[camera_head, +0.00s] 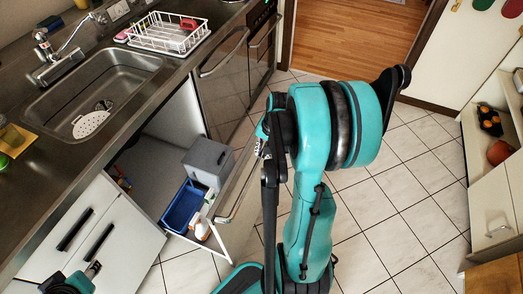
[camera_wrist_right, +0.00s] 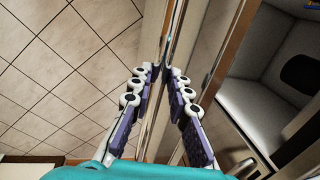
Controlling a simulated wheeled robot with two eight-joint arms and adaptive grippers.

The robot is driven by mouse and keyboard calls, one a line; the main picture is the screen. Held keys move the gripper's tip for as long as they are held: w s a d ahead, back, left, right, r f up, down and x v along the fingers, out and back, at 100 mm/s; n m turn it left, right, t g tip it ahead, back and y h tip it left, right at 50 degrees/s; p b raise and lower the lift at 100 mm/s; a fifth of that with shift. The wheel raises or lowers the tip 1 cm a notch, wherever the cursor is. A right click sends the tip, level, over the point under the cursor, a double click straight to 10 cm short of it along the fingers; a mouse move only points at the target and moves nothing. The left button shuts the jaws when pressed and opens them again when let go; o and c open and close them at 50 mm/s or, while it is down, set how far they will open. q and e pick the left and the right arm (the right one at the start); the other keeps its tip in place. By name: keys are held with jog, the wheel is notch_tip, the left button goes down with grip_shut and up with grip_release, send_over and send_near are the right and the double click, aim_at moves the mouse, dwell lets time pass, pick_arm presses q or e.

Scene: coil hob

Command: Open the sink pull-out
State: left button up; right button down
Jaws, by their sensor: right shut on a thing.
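The sink pull-out stands out from under the counter, with its front panel (camera_head: 240,180) facing the room. Behind the panel it carries a grey bin (camera_head: 208,160) and a blue bin (camera_head: 184,206). The panel's long metal handle (camera_head: 229,208) runs along its outer face. My right gripper (camera_head: 263,146) is at the handle's far end, partly hidden by my arm. In the right wrist view, its purple-padded fingers (camera_wrist_right: 164,88) are shut on the handle bar (camera_wrist_right: 151,128). Part of my left gripper (camera_head: 92,270) shows at the lower left edge; its fingers are unclear.
The steel sink (camera_head: 95,90) and a white dish rack (camera_head: 168,32) are on the counter above. White drawers (camera_head: 95,235) stand left of the pull-out, an oven (camera_head: 262,45) beyond it. Tiled floor (camera_head: 400,190) is clear to the right, up to a cabinet (camera_head: 492,205).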

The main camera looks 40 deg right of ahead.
jog(key=shift+s+d, duration=0.1)
jog(key=shift+s, duration=0.05)
jog(key=c, duration=1.7)
grip_release()
jog(key=r, duration=0.4)
jog(key=s+r, duration=0.1)
jog(key=r, duration=0.3)
jog(key=s+r, duration=0.1)
jog(key=r, duration=0.2)
jog(key=shift+s+d+r, duration=0.1)
jog(key=shift+d+r, duration=0.3)
